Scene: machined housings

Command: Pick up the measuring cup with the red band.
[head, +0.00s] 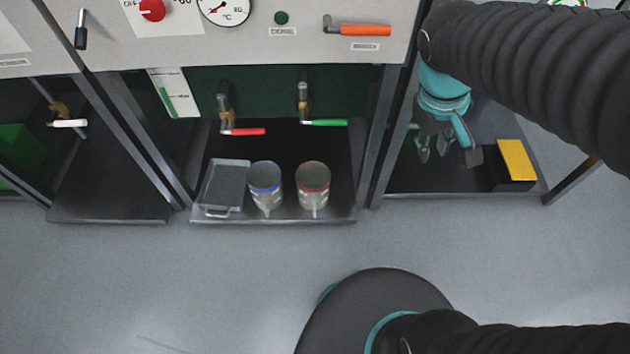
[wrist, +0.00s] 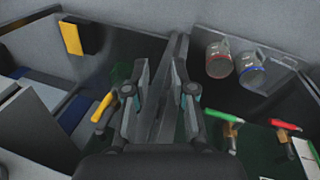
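The measuring cup with the red band (head: 313,180) stands on the shelf of the middle bay. In the wrist view this cup (wrist: 218,64) is right of my fingers. A similar cup with a blue band (head: 265,182) stands close on its left in the head view; it also shows in the wrist view (wrist: 251,73). My gripper (head: 445,148) is in front of the right bay, across a post from the cups. In the wrist view my gripper (wrist: 161,68) has its fingers apart with nothing held. A dark post appears between them; its depth is unclear.
A metal tray (head: 225,187) is left of the cups. Valves with red (head: 243,132) and green (head: 325,123) handles hang behind and above them. A post (head: 383,130) divides the bays. A black block with a yellow face (head: 516,160) sits in the right bay. Floor in front is clear.

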